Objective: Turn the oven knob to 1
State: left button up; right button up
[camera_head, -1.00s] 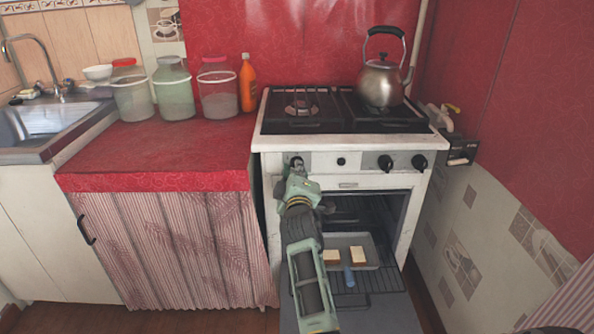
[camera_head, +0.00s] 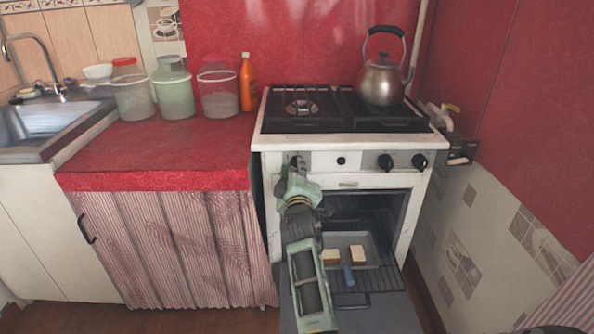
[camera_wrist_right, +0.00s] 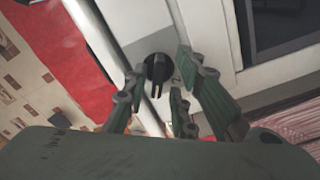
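The stove (camera_head: 350,144) has a white front panel with black knobs. My right gripper (camera_head: 296,172) is at the left end of this panel and mostly covers the knob there. In the right wrist view, that black oven knob (camera_wrist_right: 158,70) has a pale pointer line facing roughly down in the picture. The green fingers of the right gripper (camera_wrist_right: 158,66) stand apart on both sides of the knob. Contact cannot be told. A small mark, too blurred to read, is beside the knob. My left gripper is not in view.
The oven door (camera_head: 375,316) is open below the panel, with a tray (camera_head: 370,241) holding two bread pieces on the rack. A kettle (camera_head: 381,82) stands on the stove top. Jars and an orange bottle (camera_head: 248,84) stand on the red counter (camera_head: 160,150) at left.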

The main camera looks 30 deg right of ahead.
jog(key=shift+r, duration=0.1)
notch_tip(320, 180, up, 10)
dwell(0.5)
dwell(0.4)
